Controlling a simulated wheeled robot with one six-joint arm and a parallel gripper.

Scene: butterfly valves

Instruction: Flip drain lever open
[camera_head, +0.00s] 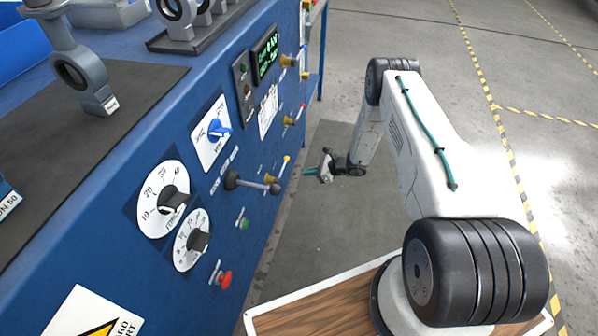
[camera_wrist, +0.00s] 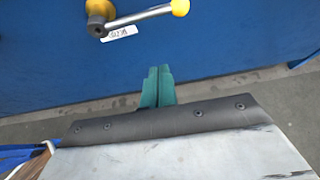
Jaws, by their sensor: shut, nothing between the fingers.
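A lever with a yellow hub, a silver rod and a yellow knob (camera_wrist: 150,13) shows at the top of the wrist view. Its rod runs to the right and slightly up from the hub. A small white label sits just under it, its text too small to read surely. My gripper (camera_wrist: 158,86) is below the lever and apart from it, its teal fingers shut together with nothing between them. In the head view my gripper (camera_head: 311,171) is beside the blue panel, near a small yellow-tipped lever (camera_head: 284,164). I cannot tell for certain that this is the same lever.
The blue panel (camera_head: 235,150) carries a blue knob (camera_head: 217,129), dials, a dark-handled lever (camera_head: 250,184), a red button (camera_head: 222,279) and other small yellow and red handles. Grey floor (camera_head: 345,215) lies open to the right of the panel.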

